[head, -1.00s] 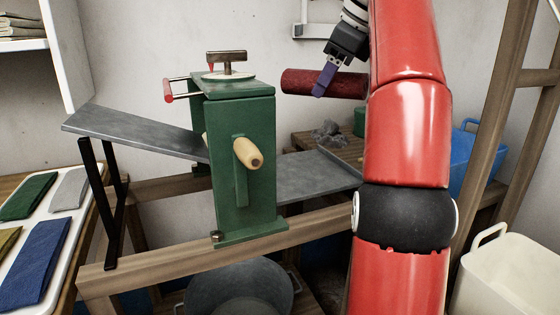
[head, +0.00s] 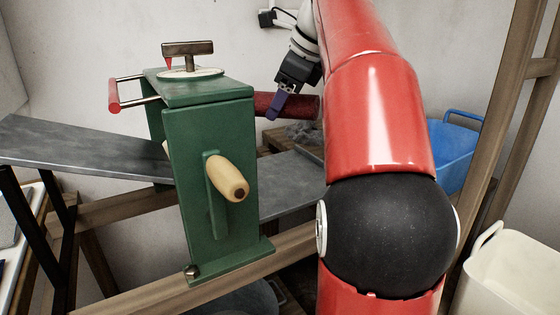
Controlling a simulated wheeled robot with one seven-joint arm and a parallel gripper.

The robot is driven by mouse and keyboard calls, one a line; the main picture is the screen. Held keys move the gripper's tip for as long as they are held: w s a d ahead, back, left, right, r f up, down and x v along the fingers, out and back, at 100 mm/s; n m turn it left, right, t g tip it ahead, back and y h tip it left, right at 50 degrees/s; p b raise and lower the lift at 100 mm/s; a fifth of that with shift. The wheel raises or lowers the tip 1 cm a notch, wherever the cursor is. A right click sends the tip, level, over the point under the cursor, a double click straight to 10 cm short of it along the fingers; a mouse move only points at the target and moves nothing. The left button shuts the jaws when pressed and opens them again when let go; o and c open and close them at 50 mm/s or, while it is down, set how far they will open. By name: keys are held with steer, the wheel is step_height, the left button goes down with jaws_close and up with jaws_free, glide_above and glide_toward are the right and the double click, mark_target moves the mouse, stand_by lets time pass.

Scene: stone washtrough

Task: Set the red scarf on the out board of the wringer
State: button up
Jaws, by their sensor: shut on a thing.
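The red scarf (head: 304,106) is a dark red roll, held level in the air behind and to the right of the green wringer (head: 215,145). My gripper (head: 275,107), with purple fingers, is shut on it from above. The wringer's body hides the scarf's left end, and my arm is at its right end. One grey board (head: 80,148) slopes up to the left of the wringer. Another grey board (head: 290,185) lies on the right, below the scarf, with a clear gap between them. My arm hides part of this right board.
The wringer's crank handle (head: 228,178) sticks out toward me. A grey crumpled thing (head: 302,132) lies behind the right board. A blue basket (head: 455,150) and a cream tub (head: 515,275) stand at the right. The visible right board is bare.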

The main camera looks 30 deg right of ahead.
mark_target(306, 116)
step_height(306, 116, down, 13)
steer(key=b, duration=0.3)
steer(key=shift+f+b, duration=0.2)
steer(key=shift+b, duration=0.15)
steer(key=shift+f, duration=0.15)
steer(key=o, duration=1.1)
steer(key=shift+s+r, duration=0.1)
steer(key=shift+r, duration=0.4)
steer(key=p+v, duration=0.2)
steer(key=v, duration=0.9)
steer(key=shift+d+p, duration=0.1)
steer(key=shift+p, duration=0.2)
steer(key=shift+s+r, duration=0.1)
steer(key=shift+s, duration=0.05)
